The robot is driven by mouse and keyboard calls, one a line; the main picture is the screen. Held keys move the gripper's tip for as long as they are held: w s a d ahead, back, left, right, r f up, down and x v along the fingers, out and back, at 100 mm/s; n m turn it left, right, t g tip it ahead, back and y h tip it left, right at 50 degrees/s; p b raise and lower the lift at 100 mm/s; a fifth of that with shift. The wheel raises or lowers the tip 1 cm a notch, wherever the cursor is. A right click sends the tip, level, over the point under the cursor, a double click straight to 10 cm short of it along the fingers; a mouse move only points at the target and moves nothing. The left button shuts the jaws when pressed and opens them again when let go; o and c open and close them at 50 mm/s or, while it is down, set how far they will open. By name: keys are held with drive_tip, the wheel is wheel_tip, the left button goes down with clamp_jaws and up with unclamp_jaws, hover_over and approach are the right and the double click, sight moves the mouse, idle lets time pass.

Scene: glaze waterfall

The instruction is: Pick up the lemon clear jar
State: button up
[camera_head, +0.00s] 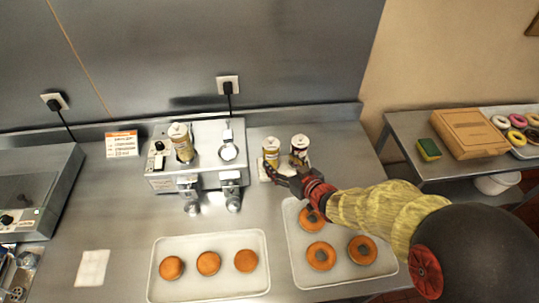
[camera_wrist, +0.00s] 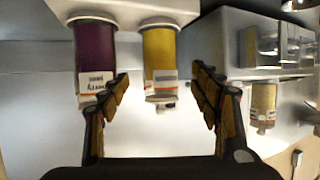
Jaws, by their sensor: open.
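The lemon clear jar, a clear jar with bright yellow contents, stands on a small white tray (camera_head: 265,178) at the back of the counter; it shows in the head view (camera_head: 271,153). In the wrist view, which is upside down, the yellow jar (camera_wrist: 160,50) lies between the two finger lines, with a white label I cannot read. My gripper (camera_head: 285,177) is open and empty in front of the jars. Its fingers also show in the wrist view (camera_wrist: 162,82), apart from each other, with no visible grip on the jar.
A purple jar labelled berry (camera_wrist: 95,55) stands close beside the yellow one, near one finger. A steel dispenser (camera_head: 205,165) holds a tan jar (camera_head: 181,145). Trays of plain doughnuts (camera_head: 208,296) (camera_head: 300,278) lie in front.

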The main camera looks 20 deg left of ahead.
sight(275, 157)
drive_tip(key=shift+w+a+f, duration=0.2)
drive_tip(key=shift+w+a, duration=0.25)
drive_tip(key=b+x, duration=0.1)
drive_tip(key=x, duration=0.5)
drive_tip(key=shift+w+a+f+b, duration=0.15)
drive_tip(key=shift+a+f+b, duration=0.05)
drive_tip(key=shift+b, duration=0.2)
drive_tip(key=shift+c, duration=1.2)
drive_tip(key=shift+r, duration=0.15)
drive_tip(key=c, duration=1.4)
